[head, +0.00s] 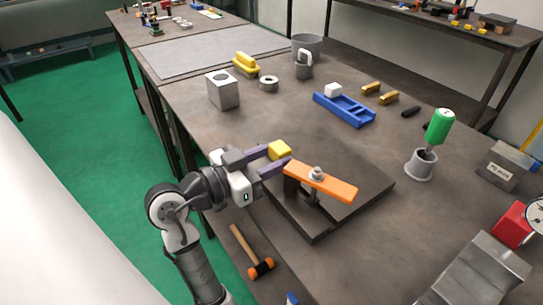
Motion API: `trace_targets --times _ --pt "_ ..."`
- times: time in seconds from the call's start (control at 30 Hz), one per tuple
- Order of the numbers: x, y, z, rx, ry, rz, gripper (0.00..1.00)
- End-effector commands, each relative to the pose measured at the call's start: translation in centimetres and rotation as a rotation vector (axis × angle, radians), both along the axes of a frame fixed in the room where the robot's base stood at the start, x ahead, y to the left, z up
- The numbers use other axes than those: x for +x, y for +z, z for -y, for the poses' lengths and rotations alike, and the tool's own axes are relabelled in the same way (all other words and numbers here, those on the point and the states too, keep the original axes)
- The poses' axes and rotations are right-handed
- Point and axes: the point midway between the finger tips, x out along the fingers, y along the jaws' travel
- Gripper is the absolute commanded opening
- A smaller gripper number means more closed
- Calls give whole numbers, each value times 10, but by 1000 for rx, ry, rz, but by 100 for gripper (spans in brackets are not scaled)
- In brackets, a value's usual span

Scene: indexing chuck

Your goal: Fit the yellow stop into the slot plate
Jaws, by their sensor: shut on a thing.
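My gripper (275,158) is shut on the yellow stop (280,149), a small yellow block held at the fingertips. It is above the left end of a dark plate (362,185) lying on the bench, which appears to be the slot plate. An orange bar (322,180) is clamped over this plate by a bolt with a nut (317,172). The held stop is just behind and left of the bar's left end. I cannot tell whether it touches anything below. No slot is clearly visible; my gripper and the bar hide part of the plate.
A hammer (253,252) lies left of the plate near the bench edge. A green-handled tool (438,127) stands in a grey cup (421,164) at right. A blue tray (344,109), a bored metal block (222,91) and brass pieces (389,98) lie behind. The bench between block and plate is clear.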

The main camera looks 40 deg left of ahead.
Motion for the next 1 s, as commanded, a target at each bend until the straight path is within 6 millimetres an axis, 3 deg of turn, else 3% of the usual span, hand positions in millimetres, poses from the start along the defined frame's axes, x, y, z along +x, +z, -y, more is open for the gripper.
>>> trace_targets --times 0.97,1.0 --pt "0 -25 0 1 0 1 1" --pt "0 -25 0 1 0 1 37"
